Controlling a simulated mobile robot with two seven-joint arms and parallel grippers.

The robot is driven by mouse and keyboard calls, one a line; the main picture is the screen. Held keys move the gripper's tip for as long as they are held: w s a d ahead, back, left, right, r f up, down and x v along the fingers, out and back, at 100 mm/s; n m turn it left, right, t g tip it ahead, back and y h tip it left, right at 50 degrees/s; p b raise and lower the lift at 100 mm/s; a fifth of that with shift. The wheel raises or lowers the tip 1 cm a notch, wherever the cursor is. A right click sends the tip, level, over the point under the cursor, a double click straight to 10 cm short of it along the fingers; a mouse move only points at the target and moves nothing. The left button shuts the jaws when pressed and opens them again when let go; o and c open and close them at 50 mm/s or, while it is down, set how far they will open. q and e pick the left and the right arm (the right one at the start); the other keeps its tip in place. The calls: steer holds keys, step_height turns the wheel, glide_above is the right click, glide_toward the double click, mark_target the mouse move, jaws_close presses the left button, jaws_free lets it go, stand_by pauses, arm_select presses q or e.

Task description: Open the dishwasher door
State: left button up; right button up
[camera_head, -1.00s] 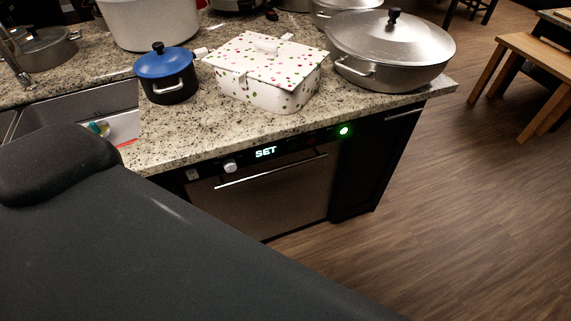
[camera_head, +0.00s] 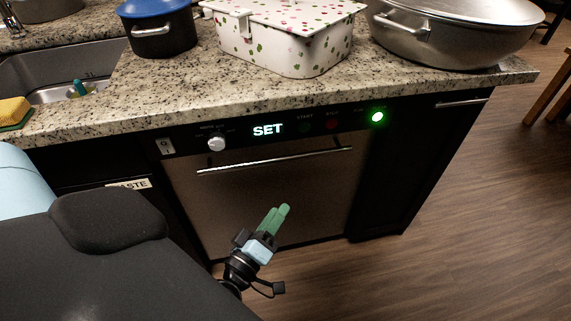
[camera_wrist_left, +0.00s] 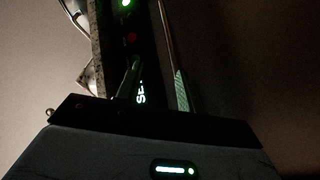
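The dishwasher door (camera_head: 325,195) is shut, a flat brownish panel under the counter. Its silver bar handle (camera_head: 275,160) runs across the top of the door. Above it is a black control panel with a lit SET display (camera_head: 267,130), a white knob and a green light. My left gripper (camera_head: 274,219) has green fingers and appears in front of the door, below the handle in the picture. In the left wrist view its fingers (camera_wrist_left: 156,82) are apart with nothing held between them; the handle (camera_wrist_left: 166,25) shows beyond them. My right gripper is not in view.
The granite counter (camera_head: 200,97) overhangs the door. On it stand a blue-lidded pot (camera_head: 160,33), a spotted white box (camera_head: 290,47) and a large silver pot (camera_head: 450,38). A sink (camera_head: 60,70) is at left.

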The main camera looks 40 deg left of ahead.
mark_target(279, 159)
arm_select(q)
steer(key=w+a+f+n+g+y+b, duration=0.1)
steer(key=w+a+n+y+b, duration=0.5)
steer(key=n, duration=0.4)
steer(key=shift+w+y, duration=0.5)
steer(key=shift+w, duration=0.05)
steer(key=b+x, duration=0.1)
steer(key=x, duration=0.7)
steer(key=shift+f, duration=0.1)
steer(key=shift+s, duration=0.1)
steer(key=shift+c, duration=1)
jaws_close()
